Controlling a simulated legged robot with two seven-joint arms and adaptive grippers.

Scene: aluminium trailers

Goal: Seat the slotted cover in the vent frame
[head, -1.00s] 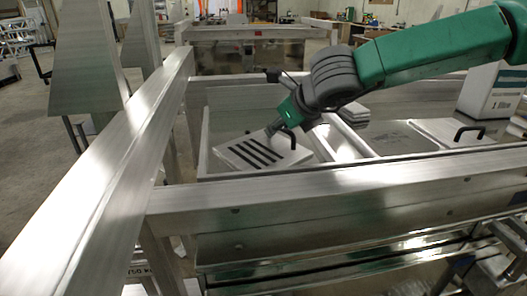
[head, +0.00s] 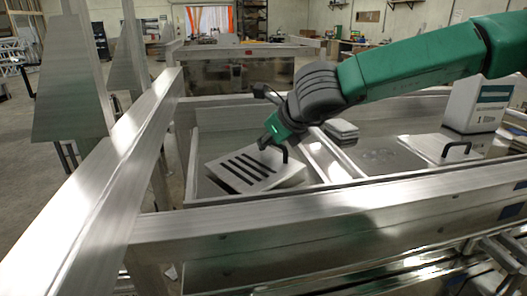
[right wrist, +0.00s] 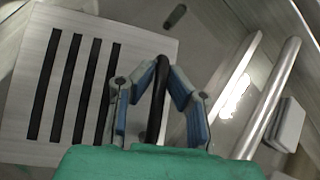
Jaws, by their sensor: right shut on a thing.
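The slotted cover (head: 238,184) is a pale metal plate with several dark slots and a black bar handle (head: 285,152). It hangs tilted inside the left bay of the trailer. My right gripper (head: 272,140) is shut on the handle. In the right wrist view, the gripper's blue-padded fingers (right wrist: 160,92) stand on both sides of the handle, and the cover (right wrist: 150,50) lies left of and beneath it. I cannot clearly make out the vent frame; the cover and arm hide part of the bay. My left gripper is not in view.
A metal rail (head: 335,212) runs along the front of the bay and a beam (head: 125,150) along its left. A divider (head: 322,158) stands right of the cover.

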